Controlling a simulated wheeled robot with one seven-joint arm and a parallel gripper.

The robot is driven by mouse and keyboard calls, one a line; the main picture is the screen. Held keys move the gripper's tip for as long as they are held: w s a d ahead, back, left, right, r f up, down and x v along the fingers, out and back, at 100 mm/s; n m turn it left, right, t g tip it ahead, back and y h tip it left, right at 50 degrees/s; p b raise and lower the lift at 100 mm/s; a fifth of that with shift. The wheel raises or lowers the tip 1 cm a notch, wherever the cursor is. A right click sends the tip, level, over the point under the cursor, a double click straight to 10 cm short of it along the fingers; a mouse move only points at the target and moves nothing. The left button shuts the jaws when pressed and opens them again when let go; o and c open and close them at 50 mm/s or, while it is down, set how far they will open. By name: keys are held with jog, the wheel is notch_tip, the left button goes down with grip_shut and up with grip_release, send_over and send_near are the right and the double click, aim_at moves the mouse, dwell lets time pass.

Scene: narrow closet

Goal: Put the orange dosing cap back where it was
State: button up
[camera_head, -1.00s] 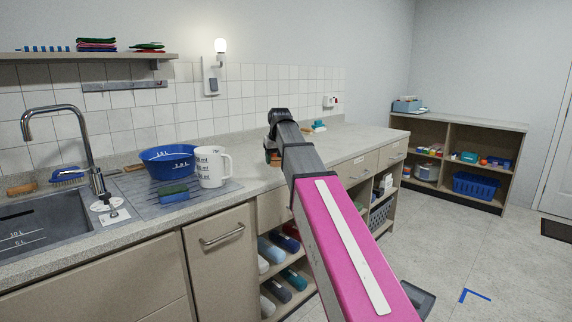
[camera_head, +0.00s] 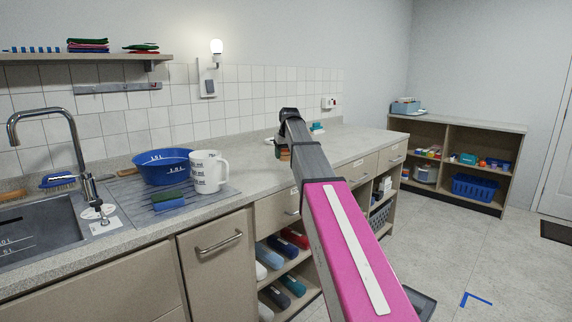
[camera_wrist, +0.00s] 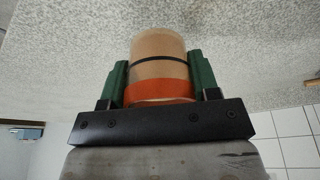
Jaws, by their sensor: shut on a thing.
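The orange dosing cap (camera_wrist: 160,68) is a short round cup with a tan body, a dark ring line and an orange band. In the wrist view it sits between the two green fingers of my gripper (camera_wrist: 160,82), which is shut on it. The speckled grey counter (camera_wrist: 255,50) fills most of that view behind the cap. In the head view my gripper (camera_head: 284,153) is over the counter, right of the white measuring jug (camera_head: 208,174), and mostly hidden by my arm. Whether the cap touches the counter cannot be told.
A blue basin (camera_head: 165,169) and a blue-green sponge (camera_head: 168,201) stand near the sink (camera_head: 45,235). A small teal-and-white item (camera_head: 317,128) lies farther back on the counter. Rolled cloths or bottles (camera_head: 280,270) fill the shelves below. Open shelving (camera_head: 458,122) stands at the back right.

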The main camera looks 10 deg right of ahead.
aim_at(286, 170)
jog(key=shift+w+d+f, duration=0.3)
jog(key=shift+d+f, duration=0.05)
jog(key=shift+f, duration=2)
jog(key=o, duration=0.9)
jog(key=shift+f, duration=0.1)
jog(key=v, duration=1.2)
